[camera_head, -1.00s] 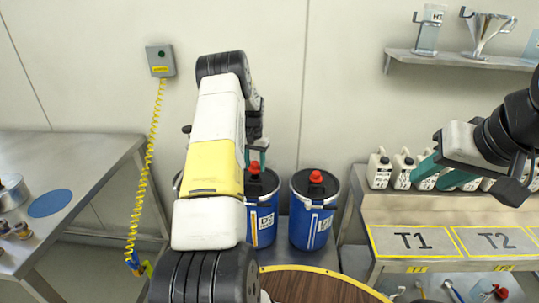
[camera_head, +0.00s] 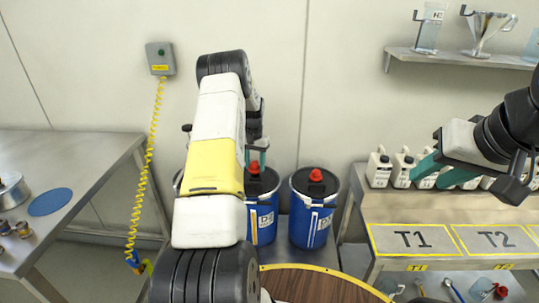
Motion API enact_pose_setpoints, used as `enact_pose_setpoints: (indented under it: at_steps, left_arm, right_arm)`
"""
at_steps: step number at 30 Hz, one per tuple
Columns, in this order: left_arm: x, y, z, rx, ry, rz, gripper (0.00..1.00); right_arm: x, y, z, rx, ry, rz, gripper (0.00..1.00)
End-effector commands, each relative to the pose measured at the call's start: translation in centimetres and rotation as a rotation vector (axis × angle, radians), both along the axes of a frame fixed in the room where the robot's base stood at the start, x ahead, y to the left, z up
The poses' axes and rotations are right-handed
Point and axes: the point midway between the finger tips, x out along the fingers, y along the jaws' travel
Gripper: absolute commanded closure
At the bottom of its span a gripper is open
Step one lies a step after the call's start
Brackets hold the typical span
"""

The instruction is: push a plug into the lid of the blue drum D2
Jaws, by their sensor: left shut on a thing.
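The blue drum D2 (camera_head: 266,228) stands against the back wall, partly hidden behind my left arm. It has a black lid and a white label that seems to read D2. My right gripper (camera_head: 440,172) is open and empty, to the right, in front of a row of white bottles.
Another blue drum (camera_head: 309,229) with a red plug (camera_head: 316,175) stands close on the right. A bench with marked areas T1 and T2 (camera_head: 446,240) is at right. A steel table (camera_head: 95,160) is at left. A round wooden top (camera_head: 310,288) is in front.

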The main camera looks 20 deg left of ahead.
Motion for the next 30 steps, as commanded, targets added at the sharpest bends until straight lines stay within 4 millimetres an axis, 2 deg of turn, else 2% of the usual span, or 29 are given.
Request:
enact_pose_setpoints:
  at_steps: [18,30]
  left_arm:
    - [0.0,0.0,-1.9,0.000,0.001,0.000,0.92]
    - [0.0,0.0,-2.1,0.000,0.000,0.000,0.92]
  right_arm:
    - [0.0,0.0,0.0,0.000,0.000,0.000,0.64]
    - [0.0,0.0,0.0,0.000,0.000,0.000,0.64]
